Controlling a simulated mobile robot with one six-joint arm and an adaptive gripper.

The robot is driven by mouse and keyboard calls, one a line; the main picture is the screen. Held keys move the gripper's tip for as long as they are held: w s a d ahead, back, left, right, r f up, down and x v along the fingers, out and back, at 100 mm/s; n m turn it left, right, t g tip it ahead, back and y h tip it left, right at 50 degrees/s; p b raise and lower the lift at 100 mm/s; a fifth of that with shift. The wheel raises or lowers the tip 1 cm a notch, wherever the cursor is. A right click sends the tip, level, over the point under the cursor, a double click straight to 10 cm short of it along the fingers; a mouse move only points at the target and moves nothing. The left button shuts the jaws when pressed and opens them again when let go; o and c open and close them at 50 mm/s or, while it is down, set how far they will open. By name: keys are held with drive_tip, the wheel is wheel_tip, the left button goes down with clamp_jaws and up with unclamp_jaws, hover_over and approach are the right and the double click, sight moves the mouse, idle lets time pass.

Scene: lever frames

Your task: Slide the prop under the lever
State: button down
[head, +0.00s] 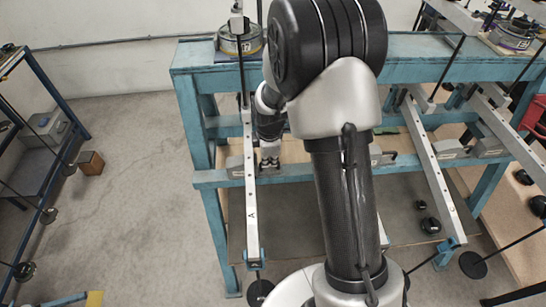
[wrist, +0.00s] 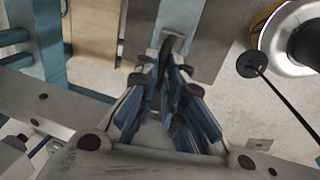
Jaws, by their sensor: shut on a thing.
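Lever A (head: 250,205) is a long pale bar running toward me from the blue frame, with a weight hanging at its near end. My gripper (head: 268,160) is low beside the lever's right side, over the frame's front rail. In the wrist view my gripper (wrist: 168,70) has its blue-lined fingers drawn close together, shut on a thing. A grey block (head: 235,168), which looks like the prop, sits at the rail by the lever, partly hidden behind it. The part between the fingertips is mostly hidden, and contact with the lever cannot be told.
The blue frame (head: 205,180) carries more levers, including one on the right (head: 432,165), with similar grey blocks (head: 447,148) beside them. A round weight (head: 240,40) stands on the top beam. A blue shelf rack (head: 60,95) stands far left. The floor between is mostly clear.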

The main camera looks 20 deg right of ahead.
drive_tip(key=c, duration=1.9)
unclamp_jaws()
drive_tip(key=shift+w+a, duration=0.1)
drive_tip(key=shift+a, duration=0.2)
drive_tip(key=shift+o, duration=1.1)
drive_tip(key=shift+d, duration=0.1)
drive_tip(key=shift+r, duration=0.1)
wheel_tip(320, 180, up, 12)
drive_tip(key=s, duration=0.2)
drive_tip(key=shift+s+a+f, duration=0.15)
drive_tip(key=shift+a+f, duration=0.05)
drive_tip(key=shift+a, duration=0.15)
drive_tip(key=s+a+r+m+t, duration=0.1)
drive_tip(key=s+a+r+m, duration=0.2)
drive_tip(key=s+r+m, duration=0.65)
drive_tip(key=s+a+r+m, duration=0.1)
drive_tip(key=s+m, duration=0.1)
drive_tip(key=s, duration=0.6)
drive_tip(key=s+r+m+t, duration=0.1)
drive_tip(key=s+r+m, duration=0.1)
drive_tip(key=s, duration=0.6)
drive_tip(key=shift+a+r+m+y, duration=0.3)
drive_tip(key=shift+a+m, duration=0.1)
drive_tip(key=shift+m, duration=0.25)
